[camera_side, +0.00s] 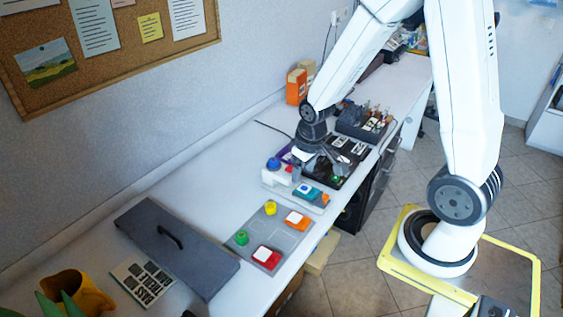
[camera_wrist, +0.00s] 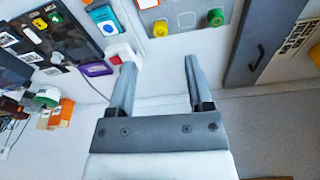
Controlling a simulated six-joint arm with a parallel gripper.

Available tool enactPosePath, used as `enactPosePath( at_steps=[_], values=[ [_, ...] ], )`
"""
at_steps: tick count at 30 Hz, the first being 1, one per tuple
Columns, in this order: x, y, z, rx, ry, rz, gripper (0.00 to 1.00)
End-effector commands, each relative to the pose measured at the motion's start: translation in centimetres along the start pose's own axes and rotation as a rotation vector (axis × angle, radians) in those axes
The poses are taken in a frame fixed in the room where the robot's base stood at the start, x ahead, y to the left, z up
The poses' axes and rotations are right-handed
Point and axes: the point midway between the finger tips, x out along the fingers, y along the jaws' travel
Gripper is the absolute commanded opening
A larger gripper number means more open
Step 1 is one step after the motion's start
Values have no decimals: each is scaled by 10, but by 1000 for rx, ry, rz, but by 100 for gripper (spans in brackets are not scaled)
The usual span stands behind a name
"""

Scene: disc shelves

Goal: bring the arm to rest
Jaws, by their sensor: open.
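My gripper (camera_side: 318,155) is over the long white bench, close to a black panel (camera_side: 349,164) and a small white box (camera_side: 274,177) with a blue knob and a red part. In the wrist view my gripper (camera_wrist: 160,64) has its two fingers wide apart, with nothing between them but the bench top. One fingertip appears close to the white box with the red part (camera_wrist: 119,52); I cannot tell if they touch.
A grey board (camera_side: 290,243) with coloured buttons lies on the bench. A dark grey lid with a handle (camera_side: 190,262) lies left of it. A dark tool holder (camera_side: 358,122) and orange box (camera_side: 296,87) stand farther back. The wall runs along the bench.

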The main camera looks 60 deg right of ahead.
Motion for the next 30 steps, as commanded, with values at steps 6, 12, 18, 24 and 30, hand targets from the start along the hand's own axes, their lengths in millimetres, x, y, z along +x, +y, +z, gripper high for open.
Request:
enactPosePath(
  at_steps=[6,12,18,24,30],
  values=[
    [-32,-42,21,-69,53,-19,66],
    [-46,-62,37,-102,78,-33,66],
    [-49,-66,41,-108,84,-37,66],
    [-49,-66,41,-108,84,-37,66],
    [-49,-66,41,-108,84,-37,66]
  ],
)
